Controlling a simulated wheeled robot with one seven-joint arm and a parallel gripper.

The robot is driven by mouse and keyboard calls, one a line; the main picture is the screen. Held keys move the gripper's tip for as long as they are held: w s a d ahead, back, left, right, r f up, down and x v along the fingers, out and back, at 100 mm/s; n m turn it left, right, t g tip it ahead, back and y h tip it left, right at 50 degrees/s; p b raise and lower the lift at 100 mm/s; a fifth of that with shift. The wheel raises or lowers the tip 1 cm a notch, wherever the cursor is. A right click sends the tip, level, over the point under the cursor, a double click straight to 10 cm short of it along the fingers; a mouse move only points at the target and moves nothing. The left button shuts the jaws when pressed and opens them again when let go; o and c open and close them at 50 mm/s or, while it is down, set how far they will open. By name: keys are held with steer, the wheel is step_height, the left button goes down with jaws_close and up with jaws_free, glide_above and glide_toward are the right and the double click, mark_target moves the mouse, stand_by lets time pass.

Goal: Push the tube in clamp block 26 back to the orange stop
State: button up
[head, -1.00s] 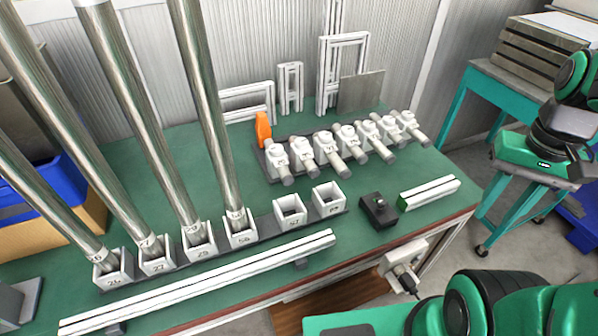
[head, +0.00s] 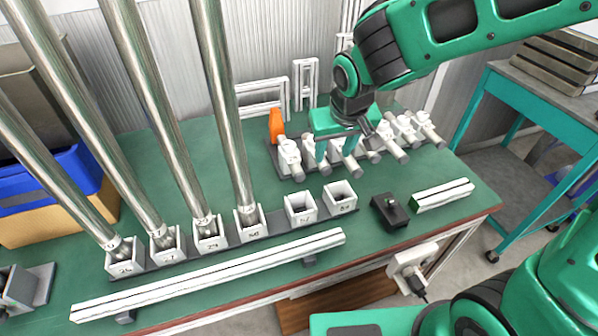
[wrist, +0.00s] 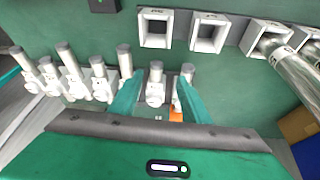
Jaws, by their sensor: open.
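A row of white clamp blocks (head: 290,153) holding grey tubes runs along the back of the bench. The orange stop (head: 276,123) stands upright behind the left end of the row. In the wrist view only a bit of the stop (wrist: 176,116) shows between my fingers. The block numbers are too small to read, so I cannot tell which is 26. My gripper (head: 335,157) points down over the row, open. In the wrist view one tube (wrist: 156,73) shows between the fingertips, and the right finger partly hides the end block (wrist: 187,76). Contact cannot be told.
Tall metal tubes lean from numbered square sockets (head: 208,236) at the left; two sockets (head: 340,197) are empty. A white rail (head: 210,276) lies along the front. A black block (head: 389,211) and a short white bar (head: 442,194) sit at the right. Bare green bench lies between.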

steer(key=n, duration=0.1)
glide_toward(300, 174)
steer(key=shift+y, duration=0.4)
steer(key=x, duration=0.9)
steer(key=shift+w+d+f, duration=0.1)
steer(key=shift+d+f, duration=0.1)
steer(key=shift+d, duration=0.1)
